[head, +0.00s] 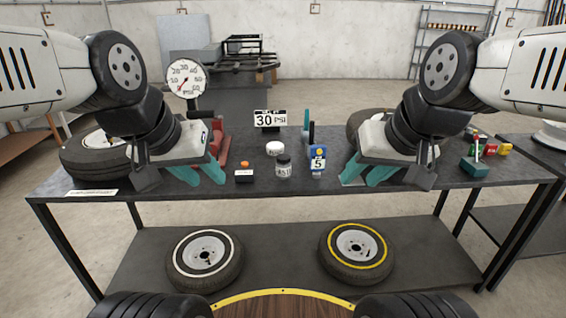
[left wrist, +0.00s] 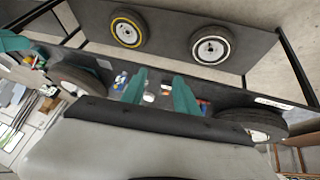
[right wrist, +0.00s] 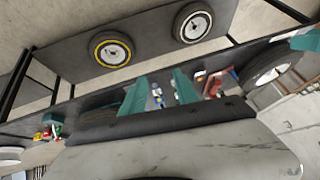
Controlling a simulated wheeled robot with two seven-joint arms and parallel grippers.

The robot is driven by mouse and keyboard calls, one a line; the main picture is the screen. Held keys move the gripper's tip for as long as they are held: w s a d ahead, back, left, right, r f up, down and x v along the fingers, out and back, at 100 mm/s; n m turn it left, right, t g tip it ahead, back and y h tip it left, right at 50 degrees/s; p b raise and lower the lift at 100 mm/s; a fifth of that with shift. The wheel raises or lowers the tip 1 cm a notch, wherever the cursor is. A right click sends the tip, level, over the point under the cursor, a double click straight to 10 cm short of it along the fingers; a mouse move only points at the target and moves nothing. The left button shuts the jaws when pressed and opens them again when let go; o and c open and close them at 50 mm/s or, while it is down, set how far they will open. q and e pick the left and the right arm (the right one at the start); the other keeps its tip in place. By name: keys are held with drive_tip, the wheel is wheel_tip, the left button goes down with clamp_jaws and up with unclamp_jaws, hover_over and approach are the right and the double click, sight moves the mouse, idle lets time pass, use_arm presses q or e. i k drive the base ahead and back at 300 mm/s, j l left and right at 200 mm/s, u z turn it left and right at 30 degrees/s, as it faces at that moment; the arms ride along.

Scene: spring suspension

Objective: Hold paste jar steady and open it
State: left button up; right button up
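A small jar with a grey lid and a pale label (head: 283,168) stands upright at the middle of the dark workbench. A white-topped round container (head: 274,148) stands just behind it; the lettering is too small to tell for sure which is the paste jar. My left gripper (head: 202,175) is open and empty above the bench, left of both. My right gripper (head: 369,177) is open and empty, right of both. The left gripper also shows in the left wrist view (left wrist: 160,88), its teal fingers apart. The right gripper shows likewise in the right wrist view (right wrist: 157,88).
A black box with an orange top (head: 244,173) and a blue "5" holder (head: 318,160) flank the jar closely. Behind are a "30 PSI" sign (head: 270,119) and a pressure gauge (head: 187,79). A tyre (head: 95,160) lies at the left; coloured blocks (head: 490,148) sit at the right.

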sight(283, 172)
drive_tip(key=i+j+z, duration=0.2)
drive_tip(key=j, duration=0.15)
drive_tip(key=i+j+z, duration=0.2)
drive_tip(key=j, duration=0.2)
drive_tip(key=i+j+z, duration=0.2)
drive_tip(key=j, duration=0.2)
drive_tip(key=j+z, duration=0.2)
drive_tip(key=j, duration=0.25)
drive_tip(key=i+j+z, duration=0.2)
drive_tip(key=j, duration=0.25)
drive_tip(key=k+l+z, duration=0.1)
drive_tip(key=l, duration=0.1)
